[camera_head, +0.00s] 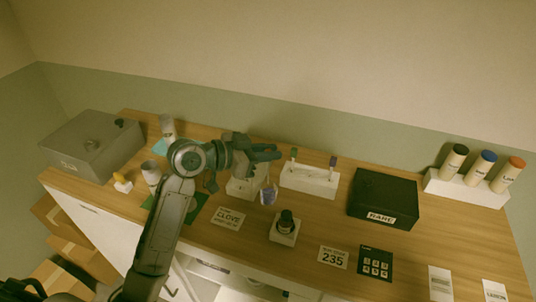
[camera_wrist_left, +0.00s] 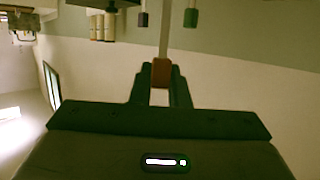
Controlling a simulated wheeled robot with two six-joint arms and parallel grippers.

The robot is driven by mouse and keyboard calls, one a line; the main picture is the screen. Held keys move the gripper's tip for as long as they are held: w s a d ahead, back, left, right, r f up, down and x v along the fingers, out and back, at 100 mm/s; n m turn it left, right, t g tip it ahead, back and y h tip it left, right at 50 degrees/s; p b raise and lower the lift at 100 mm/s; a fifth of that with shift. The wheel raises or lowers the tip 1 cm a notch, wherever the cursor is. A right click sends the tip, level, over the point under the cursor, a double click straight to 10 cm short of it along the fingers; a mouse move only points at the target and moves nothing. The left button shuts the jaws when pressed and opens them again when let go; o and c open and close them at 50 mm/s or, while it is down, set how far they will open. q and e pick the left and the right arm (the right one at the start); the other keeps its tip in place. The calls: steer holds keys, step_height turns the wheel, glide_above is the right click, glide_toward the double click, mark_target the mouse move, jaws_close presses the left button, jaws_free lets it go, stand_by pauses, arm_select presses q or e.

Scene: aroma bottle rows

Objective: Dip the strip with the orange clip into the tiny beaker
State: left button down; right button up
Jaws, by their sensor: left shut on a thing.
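My left gripper (camera_head: 266,152) is shut on the orange clip, above the middle of the counter. In the left wrist view the orange-brown clip (camera_wrist_left: 161,72) sits between the two fingertips, and its pale strip (camera_wrist_left: 164,30) extends away from the jaws. A small clear vessel with a purplish tint (camera_head: 268,195), which looks like the tiny beaker, stands just below the gripper in the picture. Whether the strip touches it cannot be told. My right gripper is not in view.
A white holder (camera_head: 310,181) bears green and purple clips. A dark bottle (camera_head: 286,222) stands on a white block. A black box (camera_head: 385,196) is right, a grey box (camera_head: 90,146) far left. A white cup (camera_head: 151,173) stands left. Capped bottles (camera_head: 480,168) stand far right.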

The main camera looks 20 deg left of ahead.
arm_select(q)
steer(key=shift+f+b, duration=0.45)
steer(key=shift+f, duration=0.15)
steer(key=shift+f+b, duration=0.6)
steer(key=shift+f, duration=0.2)
steer(key=shift+f+b, duration=0.4)
steer(key=shift+f, duration=0.15)
stand_by(0.3)
steer(key=shift+r+p, duration=0.65)
steer(key=shift+r, duration=0.2)
steer(key=shift+r+p, duration=0.95)
steer(key=shift+r, duration=0.2)
steer(key=shift+r+p, duration=1.2)
steer(key=shift+r, duration=0.3)
